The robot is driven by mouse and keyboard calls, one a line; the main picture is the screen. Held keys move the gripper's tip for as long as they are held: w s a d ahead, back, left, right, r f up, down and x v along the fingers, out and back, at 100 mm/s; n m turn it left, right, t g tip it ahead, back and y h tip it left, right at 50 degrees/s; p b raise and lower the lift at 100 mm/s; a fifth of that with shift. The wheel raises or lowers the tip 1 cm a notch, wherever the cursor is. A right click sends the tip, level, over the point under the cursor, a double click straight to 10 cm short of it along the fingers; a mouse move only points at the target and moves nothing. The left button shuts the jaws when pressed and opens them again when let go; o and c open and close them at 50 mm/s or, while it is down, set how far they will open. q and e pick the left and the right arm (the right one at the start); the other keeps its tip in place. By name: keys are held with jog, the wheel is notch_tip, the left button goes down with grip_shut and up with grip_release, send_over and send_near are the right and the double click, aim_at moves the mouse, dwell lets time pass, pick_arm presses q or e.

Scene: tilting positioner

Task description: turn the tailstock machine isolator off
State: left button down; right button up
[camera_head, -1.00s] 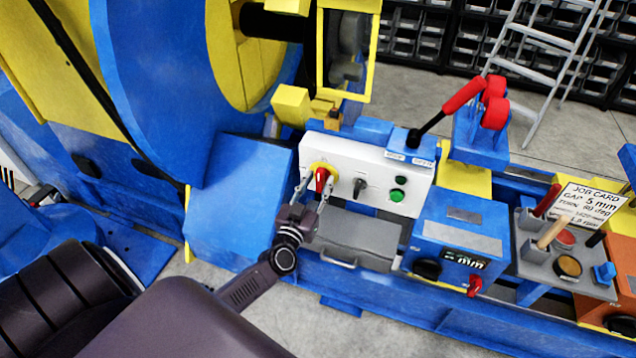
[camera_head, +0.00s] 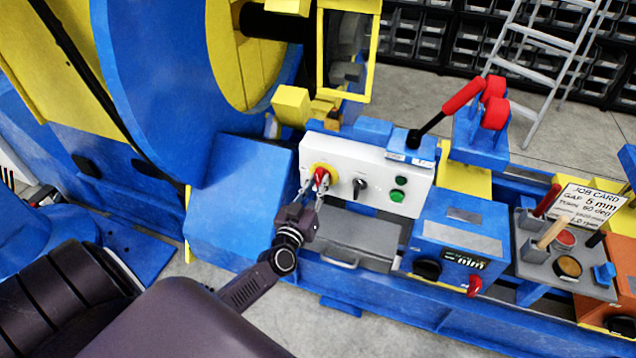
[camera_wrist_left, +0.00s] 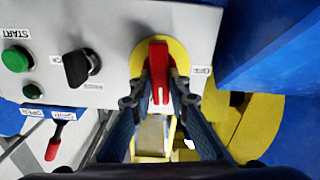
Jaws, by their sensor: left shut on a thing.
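The tailstock machine isolator is a red handle (camera_head: 320,176) on a yellow round plate (camera_head: 315,167), at the left end of a white control panel (camera_head: 400,172). My left gripper (camera_head: 314,189) is shut on the red handle, with one finger on either side. In the left wrist view the handle (camera_wrist_left: 158,62) stands between the fingertips (camera_wrist_left: 160,98), and the yellow plate (camera_wrist_left: 140,62) shows behind it. An OFF label (camera_wrist_left: 202,70) is beside the plate there. The fingers hide part of the handle in the head view. My right gripper is not in view.
A black selector knob (camera_head: 360,185) and a green button (camera_head: 397,195) are on the panel right of the isolator. A sloped blue cover (camera_head: 235,190) stands close on the left. A grey box with a handle (camera_head: 355,238) is below the panel. A red-gripped lever (camera_head: 463,95) rises behind.

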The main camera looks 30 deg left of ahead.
pick_arm(q)
jog(key=n, duration=0.3)
jog(key=shift+a+f+n, duration=0.1)
jog(key=shift+n, duration=0.2)
jog(key=n+b, duration=0.1)
jog(key=n, duration=0.2)
jog(key=shift+a+f+n, duration=0.1)
jog(key=shift+n, duration=0.2)
jog(key=n, duration=0.2)
jog(key=n+b, duration=0.1)
jog(key=n, duration=0.1)
jog(key=shift+s+f+n, duration=0.1)
jog(key=shift+f+n, duration=0.1)
jog(key=shift+n, duration=0.1)
jog(key=n+b, duration=0.1)
jog(key=n, duration=0.3)
jog(key=shift+a+f+n+b, duration=0.1)
jog(key=shift+n+b, duration=0.2)
jog(key=shift+b, duration=0.05)
jog(key=c, duration=1.8)
grip_release()
jog(key=shift+c, duration=0.2)
